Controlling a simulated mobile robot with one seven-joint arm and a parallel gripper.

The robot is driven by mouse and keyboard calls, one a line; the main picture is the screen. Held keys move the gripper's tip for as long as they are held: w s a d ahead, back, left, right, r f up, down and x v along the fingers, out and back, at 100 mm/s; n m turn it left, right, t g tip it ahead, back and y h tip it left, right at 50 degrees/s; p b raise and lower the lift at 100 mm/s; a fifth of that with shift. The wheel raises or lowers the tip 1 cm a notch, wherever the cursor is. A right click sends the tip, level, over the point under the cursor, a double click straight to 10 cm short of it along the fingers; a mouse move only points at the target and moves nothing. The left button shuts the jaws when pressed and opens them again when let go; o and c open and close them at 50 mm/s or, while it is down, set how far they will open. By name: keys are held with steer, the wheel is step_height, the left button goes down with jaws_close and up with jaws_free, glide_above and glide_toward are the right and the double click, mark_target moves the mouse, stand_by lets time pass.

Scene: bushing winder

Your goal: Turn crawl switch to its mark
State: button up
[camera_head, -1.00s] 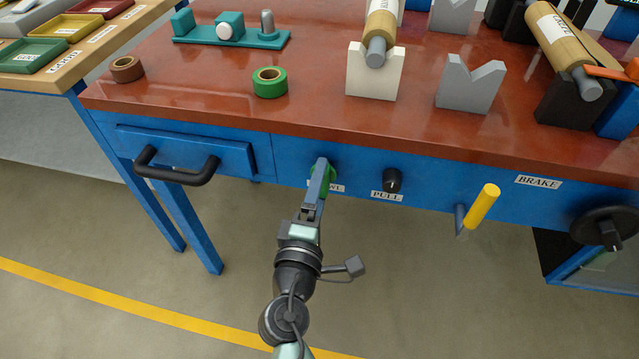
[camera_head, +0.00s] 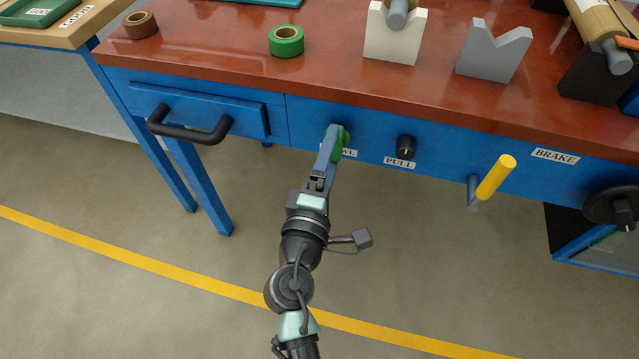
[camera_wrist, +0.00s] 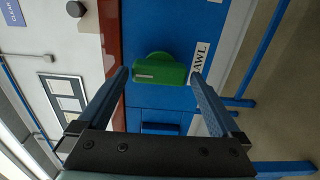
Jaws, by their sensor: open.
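The crawl switch is a green knob (camera_wrist: 160,72) on the blue front panel, with a short pale line on its face. In the head view the green knob (camera_head: 342,140) shows partly behind my gripper (camera_head: 334,134). Its label (camera_wrist: 200,58) is partly hidden, with "AWL" readable in the wrist view. In the wrist view my gripper (camera_wrist: 160,80) is open, with one finger on each side of the knob. I cannot tell whether the fingers touch it. The mark for the switch cannot be made out.
Right of the switch are a black pull knob (camera_head: 406,147), a yellow handle (camera_head: 496,177) and a black brake wheel (camera_head: 612,206). A drawer with a black handle (camera_head: 188,130) is to the left. The red tabletop (camera_head: 220,55) overhangs above. The floor in front is clear.

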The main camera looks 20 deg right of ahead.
steer(key=v, duration=1.1)
steer(key=shift+s+a, duration=0.2)
steer(key=shift+s, duration=0.05)
